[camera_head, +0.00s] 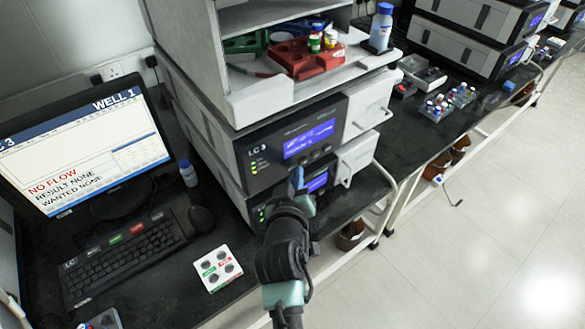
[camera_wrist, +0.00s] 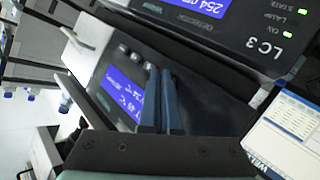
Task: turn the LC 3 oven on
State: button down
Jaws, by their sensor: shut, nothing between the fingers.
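The LC 3 stack has an upper module (camera_head: 293,140) labelled LC 3 with a lit blue display; the wrist view shows it as a detector (camera_wrist: 240,30). Below it is the oven module (camera_head: 346,198), with its own lit blue display (camera_wrist: 122,94) showing temperature figures in °C, partly hidden by my fingers. Small round buttons (camera_wrist: 136,56) sit beside that display. My gripper (camera_head: 296,171) is shut and empty, its blue fingertips (camera_wrist: 159,69) in front of the oven panel near the buttons. Whether they touch the panel I cannot tell.
A monitor (camera_head: 82,145) reading NO FLOW, a keyboard (camera_head: 125,250) and a mouse (camera_head: 201,218) are on the left. A white four-well plate (camera_head: 217,268) lies on the black bench. Open trays with vials and a blue-capped bottle (camera_head: 381,28) top the stack.

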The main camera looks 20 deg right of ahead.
jog(key=shift+s, duration=0.1)
dwell(0.3)
jog(key=shift+s+d+p, duration=0.25)
jog(key=shift+s+p, duration=0.3)
jog(key=shift+s, duration=0.15)
jog(key=s+p, duration=0.1)
jog(key=s+d+p, duration=0.1)
jog(key=s, duration=0.1)
jog(key=s+p, duration=0.1)
jog(key=shift+s+d, duration=0.35)
dwell(0.6)
